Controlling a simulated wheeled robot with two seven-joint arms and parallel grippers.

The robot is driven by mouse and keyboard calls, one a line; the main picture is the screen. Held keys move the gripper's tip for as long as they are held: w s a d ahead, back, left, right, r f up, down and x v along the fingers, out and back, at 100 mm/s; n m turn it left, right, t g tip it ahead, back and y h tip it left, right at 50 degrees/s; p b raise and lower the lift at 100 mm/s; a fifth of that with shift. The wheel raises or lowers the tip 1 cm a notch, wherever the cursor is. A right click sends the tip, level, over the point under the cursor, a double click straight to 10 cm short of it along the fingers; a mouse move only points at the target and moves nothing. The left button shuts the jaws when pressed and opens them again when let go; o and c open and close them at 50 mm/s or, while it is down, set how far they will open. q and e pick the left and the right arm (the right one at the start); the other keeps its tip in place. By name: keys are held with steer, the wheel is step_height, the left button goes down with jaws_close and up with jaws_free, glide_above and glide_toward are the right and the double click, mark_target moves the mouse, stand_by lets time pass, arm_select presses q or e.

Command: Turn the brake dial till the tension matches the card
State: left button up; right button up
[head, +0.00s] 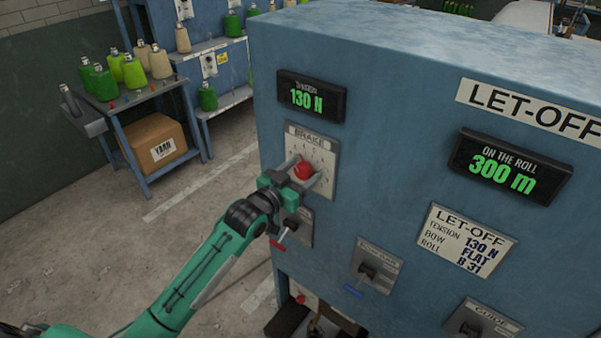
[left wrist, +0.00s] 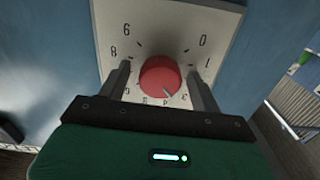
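The red brake dial (head: 304,170) sits on a pale numbered plate marked BRAKE (head: 326,149) on the blue machine. The tension display (head: 311,96) above it reads 130 N in green. The let-off card (head: 466,238) reads tension 130 N, bow flat, roll B 31. My left gripper (head: 302,178) is at the dial, one finger on either side. In the left wrist view the red dial (left wrist: 160,77) stands between the fingers, with a small gap showing on each side. The left gripper is open. My right gripper is not in view.
Below the dial are more control plates, including a switch plate (head: 376,266) and one marked GUIDE (head: 482,322). A yarn trolley with a cardboard box (head: 158,143) stands at the left. Floor between is clear.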

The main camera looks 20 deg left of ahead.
arm_select(q)
steer(key=shift+s+a+f, duration=0.1)
steer(key=shift+s+a, duration=0.1)
steer(key=shift+s, duration=0.3)
steer(key=b+v, duration=0.4)
steer(key=v, duration=0.8)
steer(key=shift+s, duration=0.35)
steer(key=shift+a, duration=0.1)
